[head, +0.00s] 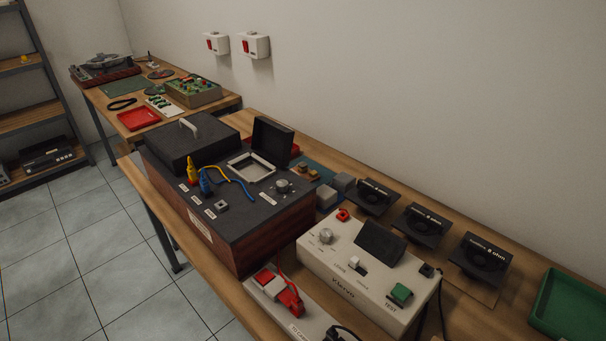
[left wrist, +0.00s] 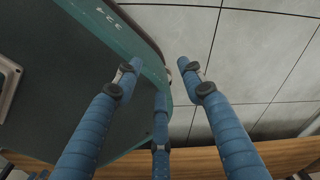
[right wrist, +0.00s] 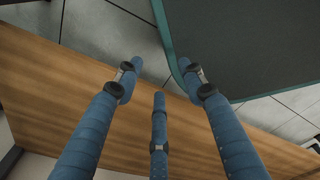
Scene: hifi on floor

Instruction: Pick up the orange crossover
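I cannot clearly make out an orange crossover in any view. In the head view, small orange-brown parts (head: 305,169) lie on a teal mat (head: 323,172) behind the dark speaker-like box; they are too small and partly hidden to identify. Neither gripper shows in the head view. My left gripper (left wrist: 160,72) has its three blue fingers spread, empty, with floor tiles and a wooden edge beyond. My right gripper (right wrist: 160,72) is also spread and empty, with a wooden surface and floor tiles beyond.
A large wood-sided box (head: 275,222) with a black top fills the bench's middle. A cream tester (head: 345,276), several black speaker stands (head: 420,225), grey blocks (head: 343,181) and a green tray (head: 569,301) stand to its right. A second table holds a red tray (head: 138,119).

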